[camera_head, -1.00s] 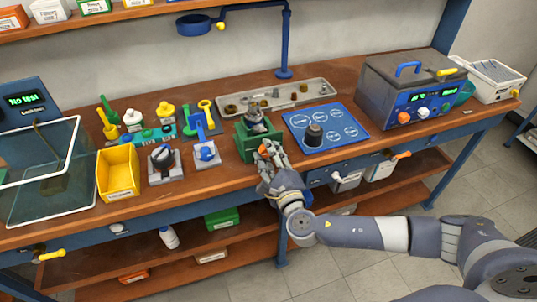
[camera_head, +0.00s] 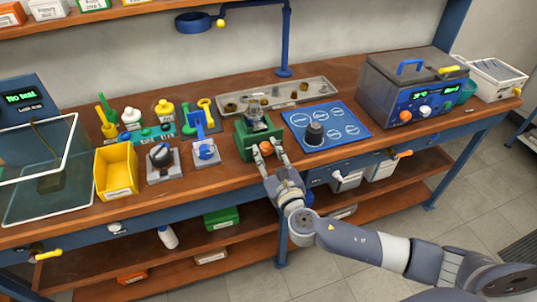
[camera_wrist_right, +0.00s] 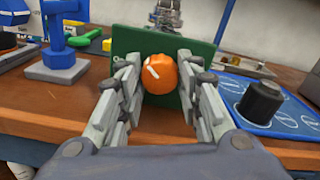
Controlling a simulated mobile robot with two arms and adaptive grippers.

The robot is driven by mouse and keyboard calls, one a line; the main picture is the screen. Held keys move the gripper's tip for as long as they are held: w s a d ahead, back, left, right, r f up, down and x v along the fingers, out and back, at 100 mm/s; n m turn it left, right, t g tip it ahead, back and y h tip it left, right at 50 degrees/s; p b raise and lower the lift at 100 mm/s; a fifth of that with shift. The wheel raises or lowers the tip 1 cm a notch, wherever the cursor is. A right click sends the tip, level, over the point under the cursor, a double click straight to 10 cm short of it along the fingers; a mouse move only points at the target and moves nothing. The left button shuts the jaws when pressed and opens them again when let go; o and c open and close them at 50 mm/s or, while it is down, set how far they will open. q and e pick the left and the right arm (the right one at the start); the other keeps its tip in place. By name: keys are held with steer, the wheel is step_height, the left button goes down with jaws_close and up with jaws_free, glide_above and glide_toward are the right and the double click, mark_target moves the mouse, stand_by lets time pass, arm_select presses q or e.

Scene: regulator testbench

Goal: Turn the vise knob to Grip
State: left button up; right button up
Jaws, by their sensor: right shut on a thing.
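The green vise (camera_head: 243,136) stands at the front edge of the bench, with a metal part in its top. Its round orange knob (camera_wrist_right: 159,75) faces me and carries a white mark, slanted toward the upper left in the wrist view. The knob also shows in the head view (camera_head: 266,147). My right gripper (camera_wrist_right: 157,66) has one finger on each side of the knob and is shut on it. No Grip label is readable. My left gripper is not in view.
Right of the vise is a blue mat (camera_head: 345,137) with a dark knobbed part (camera_head: 314,133). Left are a blue-topped fixture (camera_head: 206,153), a black-knobbed fixture (camera_head: 161,160) and a yellow bin (camera_head: 117,170). A metal tray (camera_head: 230,109) lies behind. An orange-handled valve sticks out below.

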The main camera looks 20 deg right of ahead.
steer(key=m+b, duration=0.2)
steer(key=m, duration=0.5)
steer(key=m+b, duration=0.1)
steer(key=m, duration=0.6)
steer(key=shift+m+b, duration=0.3)
steer(key=shift+b, duration=0.1)
steer(key=m, duration=0.2)
steer(key=shift+r+m, duration=0.1)
steer(key=shift+m, duration=0.3)
steer(key=m, duration=0.3)
steer(key=shift+m, duration=0.3)
steer(key=m, duration=0.3)
steer(key=shift+r, duration=0.1)
steer(key=shift+m, duration=1.8)
